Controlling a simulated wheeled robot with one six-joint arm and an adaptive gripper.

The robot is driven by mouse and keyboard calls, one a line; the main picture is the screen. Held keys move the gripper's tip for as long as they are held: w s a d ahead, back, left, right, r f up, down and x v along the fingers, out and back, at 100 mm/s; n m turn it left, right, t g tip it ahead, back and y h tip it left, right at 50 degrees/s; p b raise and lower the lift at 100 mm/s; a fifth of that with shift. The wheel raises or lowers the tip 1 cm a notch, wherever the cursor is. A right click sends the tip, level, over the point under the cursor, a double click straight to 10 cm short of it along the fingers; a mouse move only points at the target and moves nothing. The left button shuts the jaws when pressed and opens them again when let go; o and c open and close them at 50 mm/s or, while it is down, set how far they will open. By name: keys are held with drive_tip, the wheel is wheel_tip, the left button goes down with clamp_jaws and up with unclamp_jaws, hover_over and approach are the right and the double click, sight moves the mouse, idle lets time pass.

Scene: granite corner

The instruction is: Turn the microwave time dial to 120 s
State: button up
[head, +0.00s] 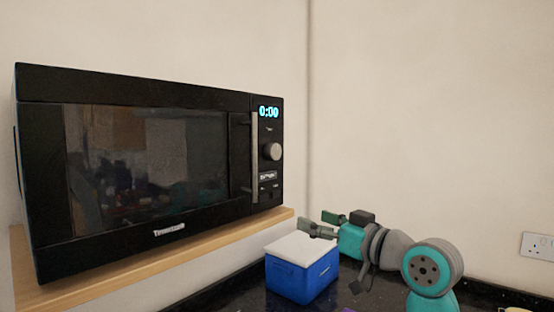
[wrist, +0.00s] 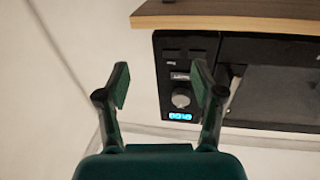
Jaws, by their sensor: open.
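The black microwave (head: 150,90) sits on a wooden shelf with its door shut. Its time dial (head: 272,151) is a round silver knob on the control panel at the right, under a blue display (head: 269,112) reading 0:00. My gripper (head: 319,222) is open and empty, to the right of and below the dial, apart from the microwave. In the wrist view the microwave appears upside down; the dial (wrist: 181,98) shows near the right finger, beyond the fingertips, with the lit display (wrist: 180,116) beneath it.
A blue cooler box (head: 303,274) with a white lid stands on the dark counter below my gripper. The wooden shelf (head: 165,253) edge juts out under the microwave. A vertical door handle (head: 254,158) stands just left of the dial. A wall socket (head: 538,246) is at the far right.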

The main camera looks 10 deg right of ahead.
sight(276, 150)
drive_tip(key=s+a+r+n+g+y, duration=0.1)
drive_tip(key=s+r+n+y, duration=0.2)
drive_tip(key=r, duration=1.1)
drive_tip(key=shift+n+h, duration=0.3)
drive_tip(key=shift+h, duration=0.4)
drive_tip(key=x, duration=1)
drive_tip(key=shift+w+a, duration=0.15)
drive_tip(key=shift+a, duration=0.2)
drive_tip(key=c, duration=1.1)
